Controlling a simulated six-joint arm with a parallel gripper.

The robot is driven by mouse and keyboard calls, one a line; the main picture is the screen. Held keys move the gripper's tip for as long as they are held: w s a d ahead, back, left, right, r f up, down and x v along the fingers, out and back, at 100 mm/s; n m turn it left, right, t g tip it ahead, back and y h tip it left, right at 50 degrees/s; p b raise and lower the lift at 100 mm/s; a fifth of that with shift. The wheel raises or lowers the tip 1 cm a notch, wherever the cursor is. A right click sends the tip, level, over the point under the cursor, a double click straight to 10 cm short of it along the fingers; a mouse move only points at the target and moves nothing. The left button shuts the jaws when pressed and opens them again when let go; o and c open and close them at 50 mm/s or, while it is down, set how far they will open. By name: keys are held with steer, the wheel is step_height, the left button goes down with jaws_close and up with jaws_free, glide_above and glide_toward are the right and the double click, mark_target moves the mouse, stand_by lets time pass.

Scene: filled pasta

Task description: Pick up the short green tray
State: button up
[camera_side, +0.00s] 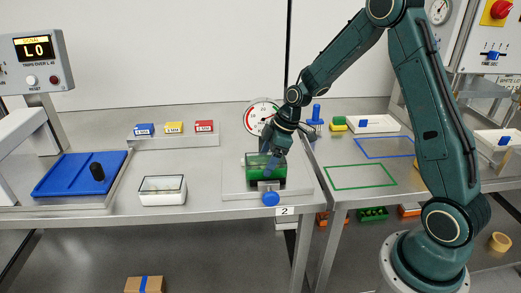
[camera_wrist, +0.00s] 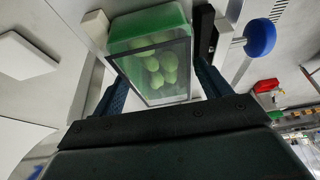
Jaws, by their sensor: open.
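The short green tray (camera_side: 262,183) sits on a light plate fixture on the front bench, below a round dial. In the wrist view the green tray (camera_wrist: 122,40) has a clear window with several green rounded pieces behind it. My gripper (camera_side: 268,166) is down at the tray in the side view. In the wrist view its two blue fingers stand apart on either side of the tray, with the tray between them. I cannot tell whether the fingers touch its walls. The far side of the tray is hidden.
A blue knob (camera_side: 270,198) sticks out at the front of the fixture, close to the tray. The round dial (camera_side: 262,113) stands just behind. A white box (camera_side: 162,197) and a blue mat (camera_side: 70,180) lie to the left. The green outlined area (camera_side: 360,177) on the right bench is empty.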

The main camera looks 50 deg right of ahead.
mark_target(268, 158)
steer(key=shift+f, duration=0.2)
steer(key=c, duration=1)
steer(key=shift+o, duration=0.3)
step_height(268, 158, up, 20)
steer(key=shift+r, duration=0.25)
stand_by(0.4)
